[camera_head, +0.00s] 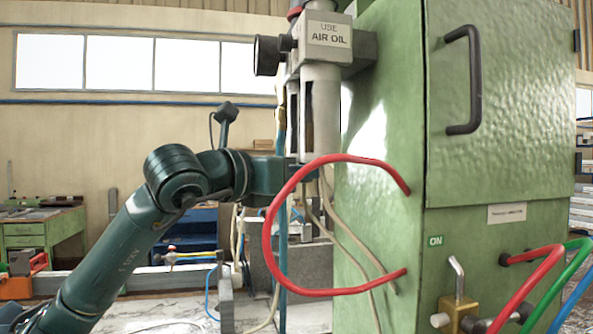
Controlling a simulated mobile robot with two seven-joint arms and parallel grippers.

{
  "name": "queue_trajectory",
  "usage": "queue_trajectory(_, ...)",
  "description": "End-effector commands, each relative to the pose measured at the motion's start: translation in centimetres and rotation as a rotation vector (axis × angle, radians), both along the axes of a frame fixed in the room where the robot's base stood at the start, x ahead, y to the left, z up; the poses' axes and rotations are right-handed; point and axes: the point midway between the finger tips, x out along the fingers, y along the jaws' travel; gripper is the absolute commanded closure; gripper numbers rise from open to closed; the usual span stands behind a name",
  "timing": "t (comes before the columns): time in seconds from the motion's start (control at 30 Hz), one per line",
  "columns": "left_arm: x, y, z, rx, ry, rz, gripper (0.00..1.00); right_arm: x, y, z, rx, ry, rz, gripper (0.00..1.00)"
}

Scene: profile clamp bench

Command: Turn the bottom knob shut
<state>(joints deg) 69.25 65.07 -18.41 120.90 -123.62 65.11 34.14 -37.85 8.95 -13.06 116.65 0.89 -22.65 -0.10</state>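An air-oil unit (327,38) with a grey "AIR OIL" block and pale bowls is mounted on the side of the green cabinet. My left gripper (302,173) is at the lower end of the bowls, behind the loop of red hose. Its fingers are small and partly covered, so I cannot tell whether they are open, or whether they touch anything. No bottom knob shows clearly there; the gripper and hose cover that spot. A black round knob (268,55) sticks out left of the grey block, well above the gripper. My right gripper is not in view.
The red hose (268,232) loops out from the green cabinet (385,215) across the gripper area. Thin beige and blue lines hang below the bowls. A brass valve (458,308) with a bent lever sits low on the cabinet front, near an "ON" label (435,241).

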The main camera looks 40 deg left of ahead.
Motion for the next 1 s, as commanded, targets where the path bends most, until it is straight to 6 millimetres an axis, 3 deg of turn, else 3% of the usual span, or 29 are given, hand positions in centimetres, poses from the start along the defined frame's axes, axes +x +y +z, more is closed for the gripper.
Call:
queue_trajectory(0.37, 0.0, 0.02, 0.02, -0.001, 0.0, 0.006, 0.98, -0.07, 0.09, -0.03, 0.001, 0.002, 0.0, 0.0)
queue_trajectory(0.4, 0.0, 0.02, 0.02, -0.001, 0.0, 0.006, 0.74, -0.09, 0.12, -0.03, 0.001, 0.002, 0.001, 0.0)
queue_trajectory(0.63, 0.0, 0.01, 0.01, 0.0, 0.001, 0.006, 0.56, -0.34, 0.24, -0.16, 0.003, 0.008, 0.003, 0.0)
queue_trajectory(1.0, -0.65, 0.16, -0.12, 0.0, 0.0, 0.005, 0.53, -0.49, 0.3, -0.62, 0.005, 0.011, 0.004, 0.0)
